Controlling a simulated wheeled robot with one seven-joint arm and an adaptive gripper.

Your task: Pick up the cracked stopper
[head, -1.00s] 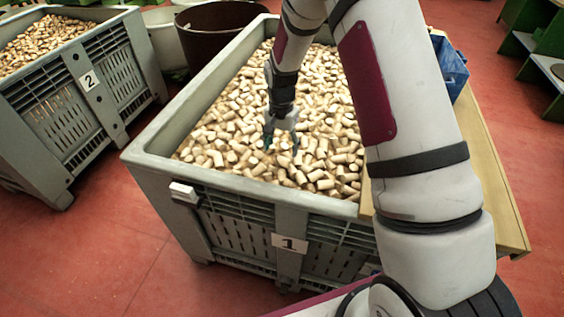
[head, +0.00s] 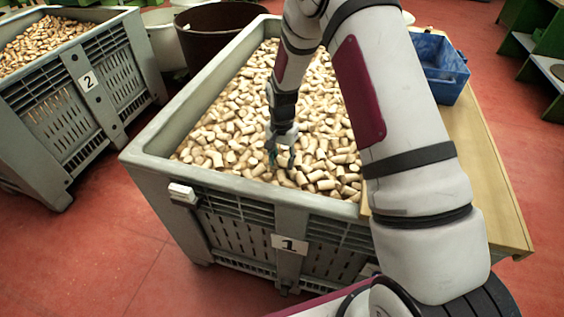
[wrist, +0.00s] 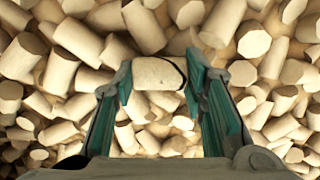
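Many pale cork stoppers fill the grey crate marked 1 (head: 150,150). My gripper (head: 281,160) points down into the stoppers near the front of this crate. In the wrist view, my gripper (wrist: 158,78) has its two teal fingers spread, one at each end of a speckled stopper (wrist: 157,73). This stopper lies sideways, with a dark curved line at its right end. I cannot tell whether that line is a crack or shadow. The left finger is very close to the stopper; firm contact on both sides does not show.
Other stoppers lie packed all around the fingers. The crate's walls rise around the heap. A wooden table (head: 480,180) with a blue bin (head: 440,68) stands at the right. Crate 2 (head: 85,80) stands at the left, and a dark brown tub (head: 215,35) behind.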

